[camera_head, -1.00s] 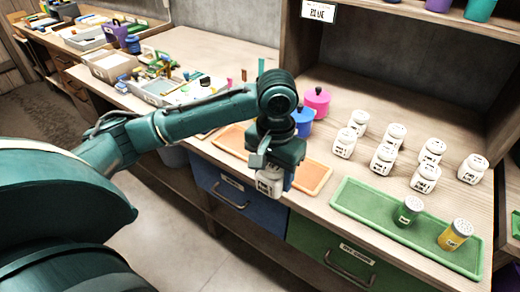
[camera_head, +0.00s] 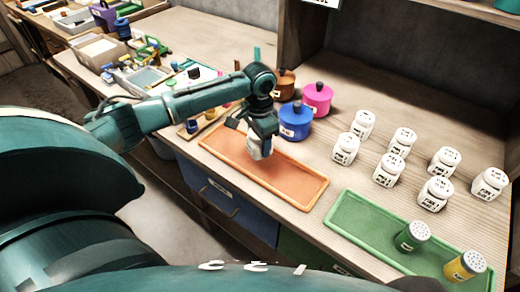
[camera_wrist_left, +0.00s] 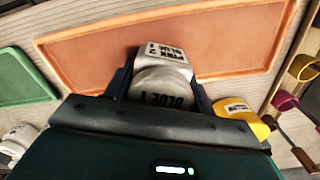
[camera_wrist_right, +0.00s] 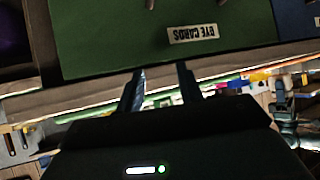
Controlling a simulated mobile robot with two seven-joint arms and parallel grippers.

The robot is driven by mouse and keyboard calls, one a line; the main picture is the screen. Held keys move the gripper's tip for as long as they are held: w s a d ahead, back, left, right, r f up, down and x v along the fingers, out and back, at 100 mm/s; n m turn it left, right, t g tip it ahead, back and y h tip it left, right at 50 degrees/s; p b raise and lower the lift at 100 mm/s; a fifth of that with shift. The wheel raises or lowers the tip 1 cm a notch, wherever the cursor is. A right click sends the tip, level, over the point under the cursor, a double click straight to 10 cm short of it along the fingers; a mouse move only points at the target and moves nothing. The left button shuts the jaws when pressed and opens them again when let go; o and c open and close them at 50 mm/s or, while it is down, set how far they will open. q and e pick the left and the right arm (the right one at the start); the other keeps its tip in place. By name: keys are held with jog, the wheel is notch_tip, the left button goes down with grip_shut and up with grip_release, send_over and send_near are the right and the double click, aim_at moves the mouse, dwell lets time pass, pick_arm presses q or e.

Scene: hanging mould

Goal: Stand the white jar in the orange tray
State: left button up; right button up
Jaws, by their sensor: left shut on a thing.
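My left gripper (camera_head: 258,140) is shut on a white jar (camera_head: 253,150) with black lettering, over the left half of the orange tray (camera_head: 290,184). In the left wrist view the jar (camera_wrist_left: 164,76) sits between the two fingers, with the tray (camera_wrist_left: 95,58) behind it. The fingers and arm hide part of the jar in the head view, and I cannot tell whether its base touches the tray. The tray looks empty otherwise. My right gripper (camera_wrist_right: 162,84) shows only in its own wrist view, with its fingers apart and nothing between them, near a green drawer front.
Blue (camera_head: 295,122), pink (camera_head: 317,98) and brown (camera_head: 284,83) lidded pots stand behind the tray. Several white jars (camera_head: 387,170) stand at the right. A green tray (camera_head: 372,232) in front holds a green and a yellow shaker.

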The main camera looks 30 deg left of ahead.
aim_at(259, 151)
pick_arm(q)
notch_tip(259, 151, down, 3)
jog(key=shift+f, duration=0.35)
pick_arm(e)
jog(key=shift+w+r, duration=0.15)
jog(key=shift+w, duration=0.15)
pick_arm(q)
jog(key=shift+f, duration=0.15)
jog(key=o, duration=1.1)
